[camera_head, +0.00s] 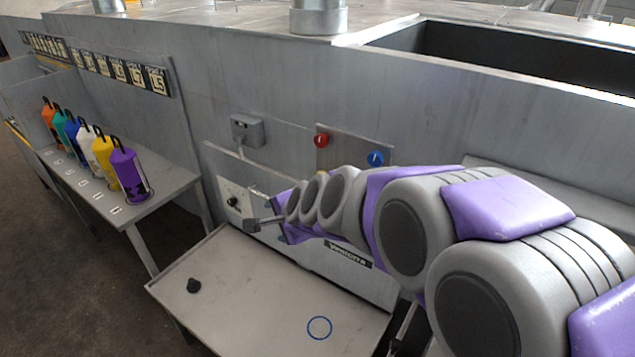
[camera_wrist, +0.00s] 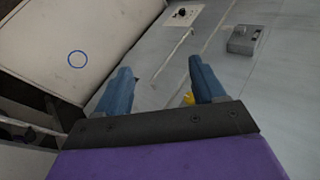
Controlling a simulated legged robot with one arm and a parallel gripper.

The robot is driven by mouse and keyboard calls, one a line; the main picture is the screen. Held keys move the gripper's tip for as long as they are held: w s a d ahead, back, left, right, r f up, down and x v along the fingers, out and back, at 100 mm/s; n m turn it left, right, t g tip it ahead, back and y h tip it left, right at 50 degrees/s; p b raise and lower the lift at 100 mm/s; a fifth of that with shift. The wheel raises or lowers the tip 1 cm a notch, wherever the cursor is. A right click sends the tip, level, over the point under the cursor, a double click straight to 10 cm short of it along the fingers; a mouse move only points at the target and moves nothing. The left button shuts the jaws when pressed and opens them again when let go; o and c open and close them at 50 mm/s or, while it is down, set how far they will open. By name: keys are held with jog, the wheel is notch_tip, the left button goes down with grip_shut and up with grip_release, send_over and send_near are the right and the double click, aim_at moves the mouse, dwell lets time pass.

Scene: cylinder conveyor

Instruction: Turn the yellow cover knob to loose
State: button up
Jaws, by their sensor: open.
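A small yellow piece (camera_wrist: 188,98), likely the yellow cover knob, shows in the wrist view beside the inner side of the right finger, low near the gripper's base. Most of it is hidden, so its setting cannot be read. I cannot make it out clearly in the head view, where my arm covers that part of the wall. My gripper (camera_head: 252,208) is open and empty, in front of the grey wall panel above the small table.
A white plate with a black knob (camera_head: 233,201) is on the wall just left of my gripper. A grey switch box (camera_head: 248,131), a red knob (camera_head: 321,140) and a blue knob (camera_head: 375,158) sit higher. The table (camera_head: 250,300) holds a black cone (camera_head: 194,285). Several coloured cylinders stand left.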

jog(key=w+a+f+m+t+h+b, duration=0.1)
jog(key=w+a+f+m+t+h, duration=0.15)
jog(key=w+m, duration=0.5)
jog(key=w+a+f+m+t+h, duration=0.1)
jog(key=w+a+m+t, duration=0.3)
jog(key=w+m, duration=0.3)
jog(key=d+f+m+h+b, duration=0.1)
jog(key=d+f+m+h, duration=0.1)
jog(key=f+m+h, duration=0.35)
jog(key=d+f+m+h+b, duration=0.1)
jog(key=d+f+m+h, duration=0.2)
jog(key=m+h, duration=0.45)
jog(key=w+d, duration=0.4)
jog(key=w, duration=0.3)
jog(key=w+d+m+y, duration=0.1)
jog(key=w+d, duration=0.4)
jog(key=w, duration=0.2)
jog(key=shift+w+d+r+t+b, duration=0.15)
jog(key=shift+w+r+t+b, duration=0.1)
jog(key=shift+t+b, duration=0.2)
jog(key=shift+m, duration=0.25)
jog(key=shift+c, duration=0.5)
jog(key=c, duration=1)
jog(key=shift+o, duration=0.2)
